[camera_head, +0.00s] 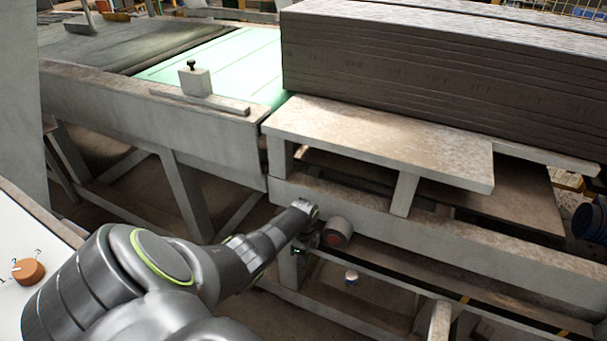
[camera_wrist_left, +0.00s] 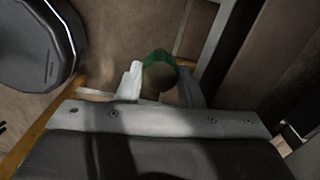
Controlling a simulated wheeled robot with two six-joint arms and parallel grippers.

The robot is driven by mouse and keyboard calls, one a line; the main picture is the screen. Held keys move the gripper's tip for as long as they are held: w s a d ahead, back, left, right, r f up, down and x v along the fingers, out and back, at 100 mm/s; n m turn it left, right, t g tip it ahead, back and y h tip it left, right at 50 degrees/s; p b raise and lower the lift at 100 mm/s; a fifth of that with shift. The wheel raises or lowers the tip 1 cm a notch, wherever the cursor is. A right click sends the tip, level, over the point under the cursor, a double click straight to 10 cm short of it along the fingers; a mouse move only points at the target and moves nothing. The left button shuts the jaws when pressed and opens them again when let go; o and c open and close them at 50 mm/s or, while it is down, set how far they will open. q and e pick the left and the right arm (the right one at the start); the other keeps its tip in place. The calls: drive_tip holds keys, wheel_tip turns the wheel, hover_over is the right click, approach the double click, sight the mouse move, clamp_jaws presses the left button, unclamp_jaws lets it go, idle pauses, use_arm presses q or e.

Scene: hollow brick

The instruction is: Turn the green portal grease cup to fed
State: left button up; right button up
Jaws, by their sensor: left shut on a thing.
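The green grease cup (camera_wrist_left: 157,57) shows in the left wrist view as a green rim around a dull brownish round face. It sits between the two pale fingers of my left gripper (camera_wrist_left: 160,84), which is shut on it. In the head view my left arm reaches from the lower left to the grey frame under the stack. The gripper there is mostly hidden behind my wrist, and I cannot make out the cup clearly. Whether the cup is turned cannot be read. My right gripper is not in view.
A dark cylinder with a reddish end (camera_head: 339,232) is close right of my left wrist. A brown stack (camera_head: 430,85) rests above the grey frame (camera_head: 455,240). An orange dial (camera_head: 28,271) is at far left.

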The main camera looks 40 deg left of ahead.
use_arm(q)
drive_tip(key=o, duration=0.7)
drive_tip(key=shift+w+r, duration=0.1)
drive_tip(key=shift+r, duration=0.5)
wheel_tip(320, 180, up, 16)
drive_tip(key=p, duration=0.2)
drive_tip(key=shift+w+r, duration=0.1)
drive_tip(key=shift+r, duration=0.05)
